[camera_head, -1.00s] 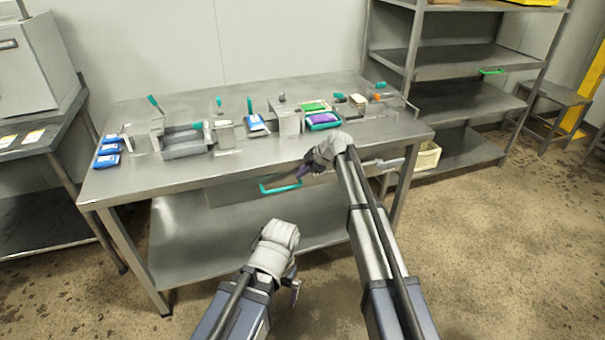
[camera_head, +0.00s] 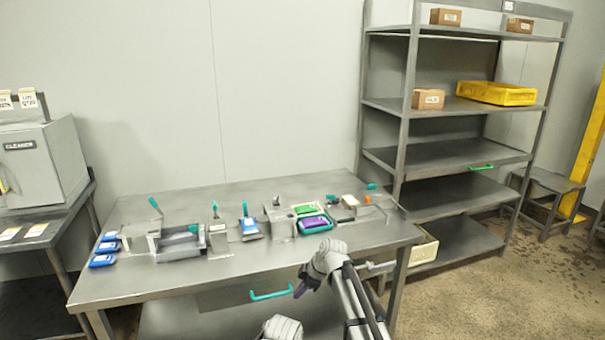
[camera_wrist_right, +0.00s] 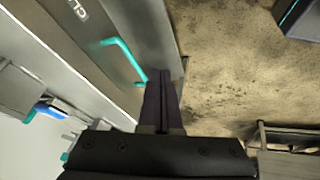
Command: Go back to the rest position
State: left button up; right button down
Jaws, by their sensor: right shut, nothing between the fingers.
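My right gripper (camera_head: 302,290) is in front of the steel table's front edge, near the drawer's teal handle (camera_head: 271,294), and holds nothing. In the right wrist view its dark fingers (camera_wrist_right: 163,84) are together, with the teal handle (camera_wrist_right: 124,55) beside them. I cannot tell from these views whether they touch the handle. Only the pale wrist of my left arm (camera_head: 282,328) shows at the bottom edge of the head view; its fingers are out of sight.
The steel table (camera_head: 150,285) carries blue packs (camera_head: 104,254), a grey tray (camera_head: 180,248), and green and purple packs (camera_head: 313,222). A shelf rack (camera_head: 455,155) with a yellow crate (camera_head: 497,93) stands right. A grey cleaner box (camera_head: 40,165) stands left.

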pick_arm(q)
notch_tip(320, 180, up, 9)
jog(key=p, duration=0.8)
jog(key=shift+r, duration=0.2)
pick_arm(e)
jog(key=s+d+r+m+g+h, duration=0.1)
jog(key=s+m, duration=0.3)
jog(key=s, duration=0.6)
jog(key=s+d+r+m+g+h, duration=0.1)
jog(key=s+d+r+m+h, duration=0.2)
jog(key=s, duration=0.7)
jog(key=s+d+r+m+g+h, duration=0.1)
jog(key=s+d+r+m+h, duration=0.1)
jog(key=s+m, duration=0.4)
jog(key=s+d+r, duration=0.1)
jog(key=s, duration=0.4)
